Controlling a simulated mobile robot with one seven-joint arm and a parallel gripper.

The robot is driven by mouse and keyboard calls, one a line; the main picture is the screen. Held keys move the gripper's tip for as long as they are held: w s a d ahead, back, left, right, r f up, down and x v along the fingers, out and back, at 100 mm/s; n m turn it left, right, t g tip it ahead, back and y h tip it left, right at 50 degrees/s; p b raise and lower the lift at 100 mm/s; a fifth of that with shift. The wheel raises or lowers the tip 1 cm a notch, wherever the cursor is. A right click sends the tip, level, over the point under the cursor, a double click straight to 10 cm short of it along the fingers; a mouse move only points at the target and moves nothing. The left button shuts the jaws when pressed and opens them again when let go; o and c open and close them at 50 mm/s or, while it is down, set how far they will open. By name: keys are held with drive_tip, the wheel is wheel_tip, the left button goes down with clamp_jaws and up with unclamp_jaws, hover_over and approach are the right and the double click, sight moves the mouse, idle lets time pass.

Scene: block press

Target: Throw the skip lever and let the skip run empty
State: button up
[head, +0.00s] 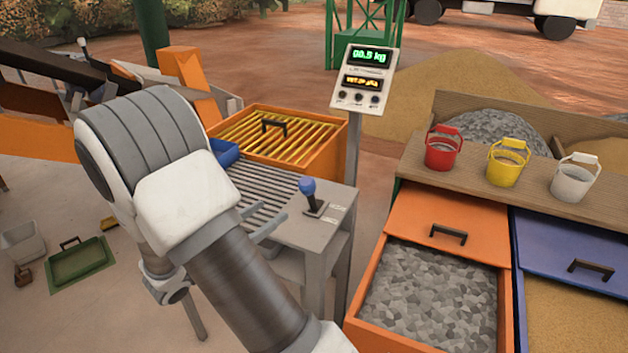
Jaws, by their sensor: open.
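A lever with a blue knob (308,187) stands upright on a dark base plate at the right end of the grey roller table. A second lever with a pale knob (82,43) stands at the upper left by the dark and orange machinery; I cannot tell which one is the skip lever. The skip itself is not clearly identifiable. My gripper (262,222) shows as two grey fingers, apart and empty, just left of the blue-knobbed lever and not touching it. The rest of the gripper is hidden behind my arm.
A display post (361,78) shows green and amber readouts. An orange box with a yellow grate (268,132) stands behind the rollers. Red (443,148), yellow (506,165) and white (576,178) buckets stand on a wooden ledge above an open orange bin of gravel (430,300).

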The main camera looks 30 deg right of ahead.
sight(311, 197)
drive_tip(key=x, duration=1.6)
drive_tip(key=shift+d+p, duration=0.4)
clamp_jaws()
